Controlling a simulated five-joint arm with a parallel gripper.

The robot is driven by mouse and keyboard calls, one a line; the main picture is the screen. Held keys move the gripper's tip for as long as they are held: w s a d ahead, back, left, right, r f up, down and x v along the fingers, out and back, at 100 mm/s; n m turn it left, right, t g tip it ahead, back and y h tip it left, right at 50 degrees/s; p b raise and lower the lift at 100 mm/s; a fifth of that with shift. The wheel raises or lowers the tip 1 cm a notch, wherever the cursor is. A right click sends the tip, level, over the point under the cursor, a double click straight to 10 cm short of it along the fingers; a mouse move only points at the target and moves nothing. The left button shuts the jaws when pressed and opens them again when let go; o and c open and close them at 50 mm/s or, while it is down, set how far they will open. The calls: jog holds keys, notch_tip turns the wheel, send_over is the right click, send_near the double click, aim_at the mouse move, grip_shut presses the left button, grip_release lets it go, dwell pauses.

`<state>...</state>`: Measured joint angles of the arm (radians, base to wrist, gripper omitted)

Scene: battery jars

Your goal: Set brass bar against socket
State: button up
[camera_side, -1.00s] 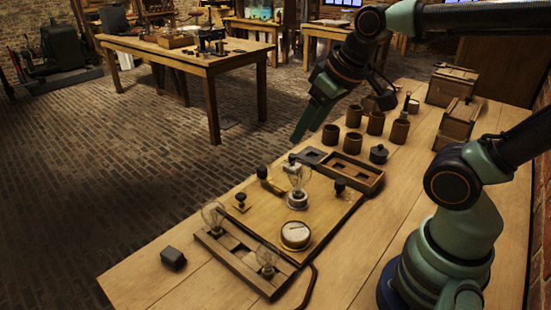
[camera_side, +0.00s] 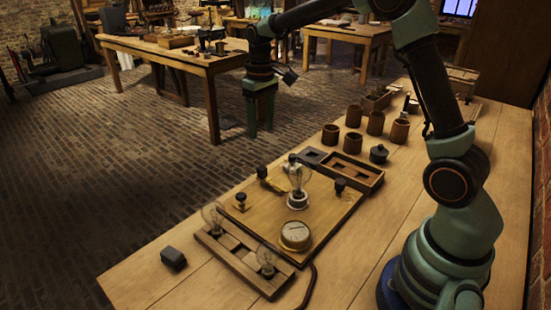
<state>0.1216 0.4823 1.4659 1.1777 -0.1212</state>
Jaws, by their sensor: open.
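A wooden board (camera_side: 268,227) lies on the bench with electrical fittings on it. A short yellow bar with a dark knob (camera_side: 271,182), which looks like the brass bar, lies at the board's far edge and seems angled. Just right of it, a clear bulb (camera_side: 298,178) stands upright in a pale round socket (camera_side: 298,201). Whether the bar touches the socket is too small to tell. My gripper (camera_side: 260,131) is open and empty, fingers pointing down. It appears above and beyond the bar in the picture, clear of everything.
A round gauge (camera_side: 295,236) and dark knobs (camera_side: 240,199) sit on the board. A slotted wooden rack (camera_side: 232,258) holds two bulbs in front. A dark tray (camera_side: 354,172), several brown jars (camera_side: 353,116) and a black block (camera_side: 173,258) stand around.

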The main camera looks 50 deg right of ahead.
aim_at(262, 168)
jog(key=f, duration=1.3)
jog(key=shift+w+d, duration=0.15)
jog(key=shift+w, duration=0.1)
jog(key=shift+c, duration=0.3)
grip_shut()
